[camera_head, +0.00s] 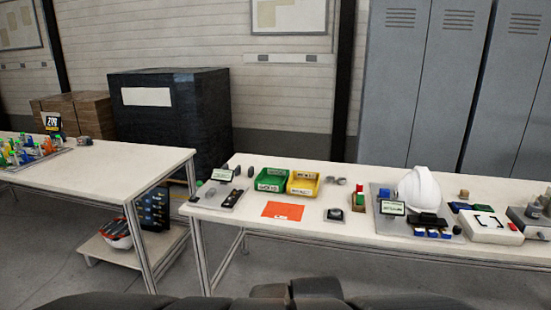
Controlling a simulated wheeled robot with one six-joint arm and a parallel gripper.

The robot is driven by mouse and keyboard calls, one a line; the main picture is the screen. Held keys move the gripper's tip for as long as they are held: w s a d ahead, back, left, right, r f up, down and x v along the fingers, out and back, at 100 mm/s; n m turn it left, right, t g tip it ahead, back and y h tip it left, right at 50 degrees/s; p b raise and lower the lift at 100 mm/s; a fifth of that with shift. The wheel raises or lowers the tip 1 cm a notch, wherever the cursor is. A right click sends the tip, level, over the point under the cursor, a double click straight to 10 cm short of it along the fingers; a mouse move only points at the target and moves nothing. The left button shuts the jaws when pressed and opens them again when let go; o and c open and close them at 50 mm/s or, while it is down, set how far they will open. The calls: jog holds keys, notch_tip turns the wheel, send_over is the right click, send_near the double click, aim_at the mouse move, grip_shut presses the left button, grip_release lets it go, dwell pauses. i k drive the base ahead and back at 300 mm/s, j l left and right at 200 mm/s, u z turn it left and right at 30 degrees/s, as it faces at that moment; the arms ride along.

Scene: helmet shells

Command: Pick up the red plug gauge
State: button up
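No part is clear enough to be named the red plug gauge with certainty. A small upright item with red and green parts (359,200) stands on the right table, left of the white helmet shell (419,190). A small red piece (513,227) also shows at the white box at the right. Both are too small to tell in detail. My gripper is not in view. Dark parts of my own body show along the bottom edge, well below the table's front edge.
The right table (300,228) also bears a green bin (270,180), a yellow bin (303,184), an orange sheet (282,211) and a white box (488,228). A left table (120,160) holds bottles. A gap of floor separates the tables. Lockers (440,80) stand behind.

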aim_at(359, 187)
jog(key=i+l, duration=0.7)
jog(key=i, duration=0.15)
jog(key=i+l, duration=0.7)
jog(key=i, duration=0.15)
